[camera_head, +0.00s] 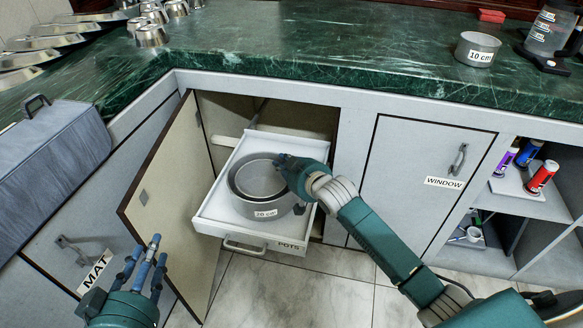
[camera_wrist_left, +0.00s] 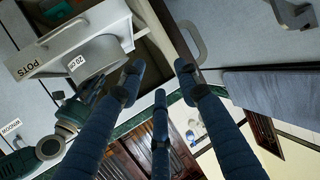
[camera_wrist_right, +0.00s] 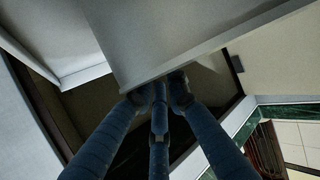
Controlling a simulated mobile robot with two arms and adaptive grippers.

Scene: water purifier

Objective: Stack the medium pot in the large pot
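The large pot (camera_head: 264,213), grey metal with a "20 CM" label, stands in the white drawer marked POTS (camera_head: 212,212); it also shows in the left wrist view (camera_wrist_left: 98,55). A smaller grey pot, apparently the medium pot (camera_head: 256,179), sits inside its opening, with its rim near the large pot's rim. How deep it rests I cannot tell. My right gripper (camera_head: 287,168) is at the right side of the rims, its fingers closed together at a grey pot edge in the right wrist view (camera_wrist_right: 159,88). My left gripper (camera_head: 146,256) is open and empty, left of the drawer.
A small "10 CM" pot (camera_head: 477,49) stands on the green counter (camera_head: 330,45). An open cabinet door (camera_head: 165,190) stands between my left gripper and the drawer. The WINDOW cabinet (camera_head: 420,170) is shut. A grey padded bag (camera_head: 50,150) is at left.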

